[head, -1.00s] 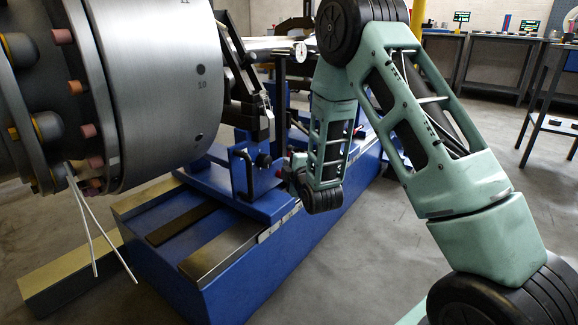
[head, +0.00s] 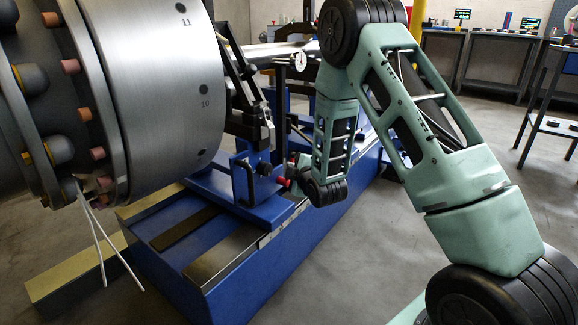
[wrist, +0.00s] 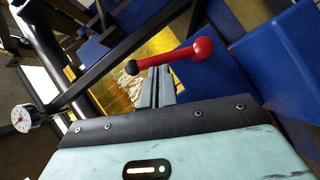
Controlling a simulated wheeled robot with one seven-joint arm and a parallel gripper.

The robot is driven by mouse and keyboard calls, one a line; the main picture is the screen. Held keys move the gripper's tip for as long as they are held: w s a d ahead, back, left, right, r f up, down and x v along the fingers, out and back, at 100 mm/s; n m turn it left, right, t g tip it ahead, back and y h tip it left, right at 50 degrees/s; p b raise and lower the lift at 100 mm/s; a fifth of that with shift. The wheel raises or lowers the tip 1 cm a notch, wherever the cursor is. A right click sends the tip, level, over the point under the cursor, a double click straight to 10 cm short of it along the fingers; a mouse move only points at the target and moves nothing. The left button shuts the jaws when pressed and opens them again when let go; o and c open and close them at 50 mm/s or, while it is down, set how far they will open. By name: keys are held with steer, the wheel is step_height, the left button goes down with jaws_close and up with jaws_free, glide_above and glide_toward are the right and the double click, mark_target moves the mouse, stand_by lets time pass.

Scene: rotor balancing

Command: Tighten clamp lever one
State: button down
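In the head view the lever's red part (head: 283,182) shows small beside the blue bracket, with my gripper partly hidden behind my wrist. No "one" label is readable on the lever.
A large steel rotor (head: 160,90) marked 10 and 11 fills the left, with two white rods (head: 103,240) hanging from it. A blue machine bed (head: 235,285) runs below. A dial gauge (wrist: 24,118) is at left in the wrist view.

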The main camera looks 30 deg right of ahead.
steer(key=w+d+f+m+g+y+p, duration=0.2)
steer(key=d+f+m+g+y+p, duration=0.1)
steer(key=p, duration=1.1)
steer(key=shift+d+f+m+g+y, duration=0.15)
steer(key=shift+d+m+g+y, duration=0.35)
steer(key=shift+d+m+y, duration=0.9)
steer(key=shift+w+d+f, duration=0.1)
steer(key=shift+d+f, duration=0.05)
steer(key=shift+m, duration=0.3)
